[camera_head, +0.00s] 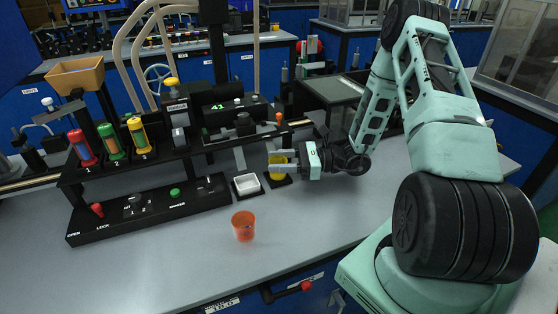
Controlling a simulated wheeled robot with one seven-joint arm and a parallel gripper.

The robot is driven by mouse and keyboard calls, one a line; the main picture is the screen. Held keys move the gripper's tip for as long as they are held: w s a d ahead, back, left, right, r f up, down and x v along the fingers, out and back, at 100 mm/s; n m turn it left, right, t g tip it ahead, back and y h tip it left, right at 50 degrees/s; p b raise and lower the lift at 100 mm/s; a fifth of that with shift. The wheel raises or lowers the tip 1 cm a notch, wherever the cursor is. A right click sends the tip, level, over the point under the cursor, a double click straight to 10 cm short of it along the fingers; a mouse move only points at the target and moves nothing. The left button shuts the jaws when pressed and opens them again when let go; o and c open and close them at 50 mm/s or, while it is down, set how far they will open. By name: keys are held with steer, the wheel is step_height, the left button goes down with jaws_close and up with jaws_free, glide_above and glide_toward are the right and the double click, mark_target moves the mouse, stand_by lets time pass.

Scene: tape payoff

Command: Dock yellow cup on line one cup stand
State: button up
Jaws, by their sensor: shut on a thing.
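The yellow cup (278,173) is upright at the right of the bench fixture, at the jaws of my gripper (284,162). My gripper reaches in from the right and is shut on the cup; its fingers hide the upper part. The cup is over a black square pad (288,182), which seems to be a cup stand. I cannot tell whether the cup's base touches the pad. No line number on this pad can be read.
An orange-red cup (243,226) stands on the open bench in front. Red, green and yellow numbered cylinders (112,143) stand in a black rack at the left. The bench front is mostly clear.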

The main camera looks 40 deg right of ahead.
steer(key=shift+f+b, duration=0.4)
steer(key=shift+f, duration=0.2)
stand_by(0.3)
steer(key=o, duration=0.7)
steer(key=shift+c, duration=0.2)
steer(key=shift+p+v, duration=0.5)
steer(key=shift+v, duration=5)
